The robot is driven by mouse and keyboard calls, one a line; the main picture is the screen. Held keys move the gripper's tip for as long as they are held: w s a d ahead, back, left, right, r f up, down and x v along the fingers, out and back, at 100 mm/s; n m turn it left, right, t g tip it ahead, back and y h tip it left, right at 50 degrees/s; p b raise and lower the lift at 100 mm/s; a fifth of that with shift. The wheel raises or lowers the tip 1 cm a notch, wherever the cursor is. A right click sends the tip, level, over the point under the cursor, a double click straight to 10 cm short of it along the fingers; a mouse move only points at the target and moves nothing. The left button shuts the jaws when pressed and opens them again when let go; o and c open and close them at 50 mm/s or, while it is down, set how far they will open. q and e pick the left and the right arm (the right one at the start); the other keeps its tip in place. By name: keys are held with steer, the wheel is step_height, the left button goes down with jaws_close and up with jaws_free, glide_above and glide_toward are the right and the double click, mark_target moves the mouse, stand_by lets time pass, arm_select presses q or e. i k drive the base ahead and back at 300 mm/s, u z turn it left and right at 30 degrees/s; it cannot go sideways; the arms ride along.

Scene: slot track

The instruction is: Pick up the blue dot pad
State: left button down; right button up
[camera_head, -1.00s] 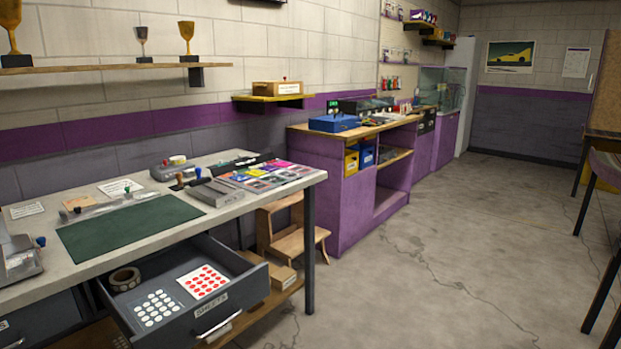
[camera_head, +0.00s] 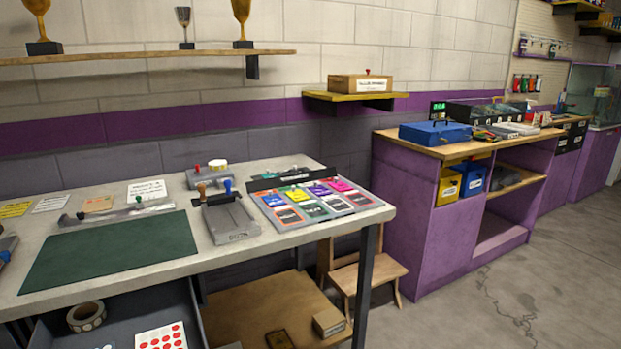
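I cannot make out a blue dot pad in this view. The open drawer (camera_head: 178,298) at the lower left is cut off by the bottom edge, so part of its inside is hidden. In it lie a white sheet of red dots (camera_head: 162,337) and a roll of tape (camera_head: 87,316). Neither of my grippers is in view.
The workbench (camera_head: 258,252) holds a green mat (camera_head: 110,248), a grey device (camera_head: 228,217) with brown and blue knobs, and a board of coloured cards (camera_head: 318,202). A wooden step stool (camera_head: 345,270) stands beside it. Floor at the lower right is clear.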

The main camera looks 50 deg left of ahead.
mark_target(228, 184)
steer(key=i, duration=3.05)
steer(key=u, duration=3.05)
